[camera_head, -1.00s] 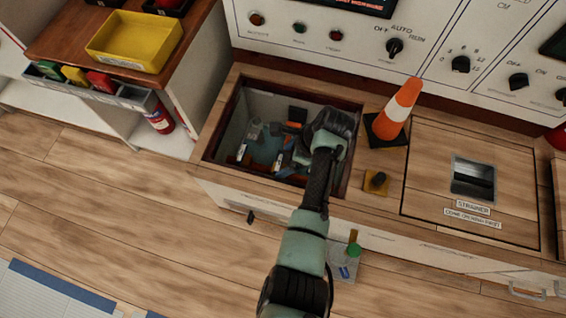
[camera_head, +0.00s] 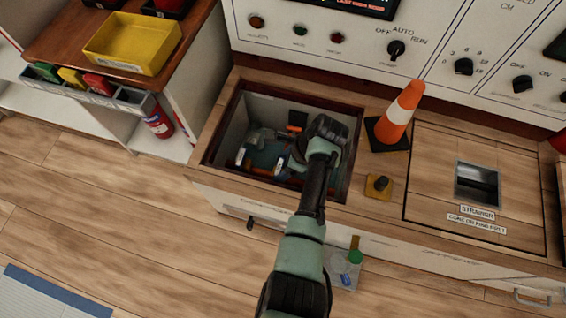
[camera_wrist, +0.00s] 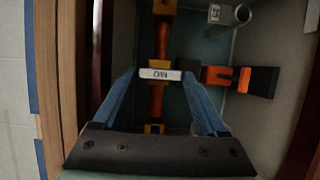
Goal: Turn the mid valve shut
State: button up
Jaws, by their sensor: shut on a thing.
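The mid valve shows in the wrist view by its white MID label (camera_wrist: 160,74), which appears upside down, on an orange pipe run (camera_wrist: 160,40). My gripper (camera_wrist: 159,76) has its two blue fingers on either side of the label, closed on the valve handle; the grip itself is partly hidden by the label. In the head view my gripper (camera_head: 289,162) is down inside the open floor hatch (camera_head: 222,140), and my wrist hides much of the valve.
An orange fitting with a black end (camera_wrist: 262,82) lies close right of the fingers. A grey pipe (camera_wrist: 236,15) stands at upper right. The hatch walls are near.

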jog(key=shift+n, duration=0.3)
jog(key=n, duration=0.1)
jog(key=n+g, duration=0.1)
jog(key=n, duration=0.1)
jog(key=shift+w+g+b, duration=0.2)
jog(key=shift+g+b, duration=0.1)
jog(key=n, duration=0.1)
jog(key=n+g+b, duration=0.1)
jog(key=n, duration=0.1)
jog(key=n+b, duration=0.1)
jog(key=n, duration=0.1)
jog(key=shift+w+f+g, duration=0.15)
jog(key=shift+w+g, duration=0.1)
jog(key=shift+g, duration=0.15)
jog(key=n+h+b, duration=0.1)
jog(key=n+b, duration=0.1)
jog(key=n+g+b, duration=0.1)
jog(key=n+b, duration=0.1)
jog(key=n, duration=0.1)
jog(key=shift+w+a+g+h, duration=0.2)
jog(key=shift+g+h, duration=0.1)
jog(key=shift+h, duration=0.1)
jog(key=shift+a+n+g+h+b, duration=0.1)
jog(key=shift+n+g+h+b, duration=0.25)
jog(key=shift+n, duration=0.7)
jog(key=shift+a+n+g+h+b, duration=0.1)
jog(key=shift+n+h+b, duration=0.3)
jog(key=shift+n, duration=0.65)
jog(key=o, duration=1.1)
